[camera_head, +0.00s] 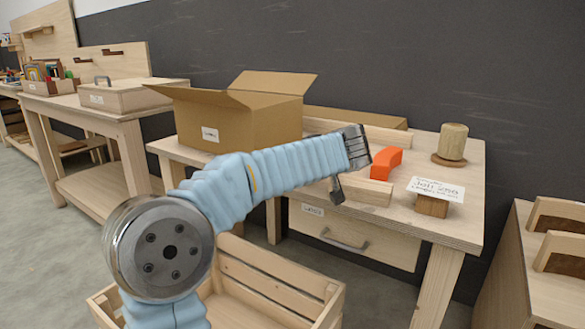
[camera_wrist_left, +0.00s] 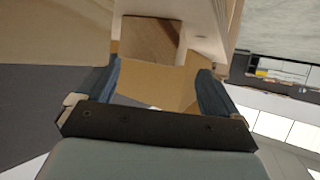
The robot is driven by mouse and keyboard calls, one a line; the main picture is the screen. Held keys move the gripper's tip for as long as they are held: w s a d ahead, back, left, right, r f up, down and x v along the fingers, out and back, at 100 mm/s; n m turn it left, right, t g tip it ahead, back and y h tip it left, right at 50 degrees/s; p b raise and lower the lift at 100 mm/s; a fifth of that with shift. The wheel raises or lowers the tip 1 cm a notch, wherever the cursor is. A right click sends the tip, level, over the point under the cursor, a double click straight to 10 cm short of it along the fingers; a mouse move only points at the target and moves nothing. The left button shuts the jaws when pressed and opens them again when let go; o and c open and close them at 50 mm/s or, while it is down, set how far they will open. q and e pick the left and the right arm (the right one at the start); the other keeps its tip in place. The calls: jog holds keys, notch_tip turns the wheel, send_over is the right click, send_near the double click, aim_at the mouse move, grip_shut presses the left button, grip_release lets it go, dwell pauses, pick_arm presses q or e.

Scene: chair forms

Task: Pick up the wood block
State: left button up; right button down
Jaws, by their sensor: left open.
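A small brown wood block (camera_head: 432,208) stands near the front right of the workbench, with a white printed card on top of it. A round wood piece (camera_head: 453,142) stands on a disc at the back right. My left gripper (camera_head: 350,170) is over the bench, to the left of the small block and apart from it. In the left wrist view the gripper (camera_wrist_left: 153,92) is open, with nothing between its fingers. A brown wood-grained block (camera_wrist_left: 150,40) shows ahead of the fingers there; I cannot tell which piece it is. My right gripper is out of view.
An open cardboard box (camera_head: 235,120) stands on the bench's left part. An orange curved piece (camera_head: 385,164) lies right of my gripper, by pale wood rails. A slatted crate (camera_head: 275,285) sits below in front. A wooden rack (camera_head: 540,260) stands at right.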

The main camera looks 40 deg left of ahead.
pick_arm(q)
jog(key=shift+x, duration=1.25)
jog(key=c, duration=1.3)
jog(key=shift+r, duration=0.15)
